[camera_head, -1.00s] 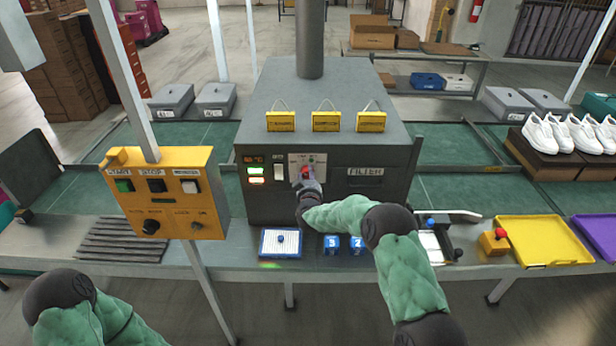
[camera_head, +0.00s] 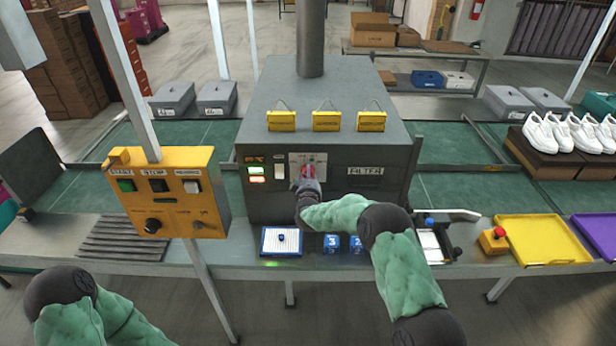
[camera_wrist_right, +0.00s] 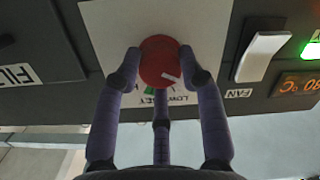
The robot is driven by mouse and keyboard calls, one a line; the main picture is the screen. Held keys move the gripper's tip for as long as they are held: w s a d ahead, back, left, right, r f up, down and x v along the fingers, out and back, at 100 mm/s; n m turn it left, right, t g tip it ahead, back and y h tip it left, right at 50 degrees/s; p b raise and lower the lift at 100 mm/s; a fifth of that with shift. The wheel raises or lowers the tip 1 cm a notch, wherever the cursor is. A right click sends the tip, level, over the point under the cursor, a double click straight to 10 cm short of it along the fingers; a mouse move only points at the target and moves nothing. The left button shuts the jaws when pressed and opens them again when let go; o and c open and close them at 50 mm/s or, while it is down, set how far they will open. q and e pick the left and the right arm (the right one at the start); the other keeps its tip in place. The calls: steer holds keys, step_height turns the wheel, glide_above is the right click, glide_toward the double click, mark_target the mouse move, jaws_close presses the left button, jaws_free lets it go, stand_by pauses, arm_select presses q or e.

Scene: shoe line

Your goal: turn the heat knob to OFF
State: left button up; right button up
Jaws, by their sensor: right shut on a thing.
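The red heat knob (camera_wrist_right: 160,62) sits on a pale plate (camera_wrist_right: 110,25) on the dark oven front, with a white pointer mark on its face. In the right wrist view the fingers of my right gripper (camera_wrist_right: 160,75) are closed around the knob's sides. The pointer mark is near the printed lettering, where "LOW" can be partly read and green shows; the rest is hidden by the fingers. In the head view my right gripper (camera_head: 308,188) covers most of the knob (camera_head: 307,171). My left arm shows at the lower left, but its gripper is out of view.
A white FAN switch (camera_wrist_right: 262,55) and a lit display (camera_wrist_right: 297,86) are beside the knob. The FILTER panel (camera_head: 366,171) is right of it in the head view. A yellow control box (camera_head: 170,190) stands left.

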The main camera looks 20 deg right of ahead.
steer(key=o, duration=1.2)
steer(key=shift+f, duration=0.1)
steer(key=shift+c, duration=0.2)
steer(key=v, duration=1.2)
steer(key=s+a+f+g+y+b, duration=0.1)
steer(key=s+a+f+g+y, duration=0.1)
steer(key=s+f, duration=0.45)
steer(key=s+a+f+m+g+y+b, duration=0.1)
steer(key=s+a+f+g, duration=0.15)
steer(key=f, duration=0.65)
steer(key=s+a+f+g+y, duration=0.1)
steer(key=s+f+g+y, duration=0.1)
steer(key=s+f, duration=0.45)
steer(key=s+a+f+m+g+y+b, duration=0.1)
steer(key=s+f+g, duration=0.3)
steer(key=s, duration=0.9)
steer(key=s+a+f+m+g+y+b, duration=0.1)
steer(key=s+a+f+m+g+y, duration=0.1)
steer(key=s+f, duration=0.6)
steer(key=s+a+m+g, duration=0.1)
steer(key=s+a+g, duration=0.1)
steer(key=s, duration=0.3)
steer(key=shift+g, duration=0.55)
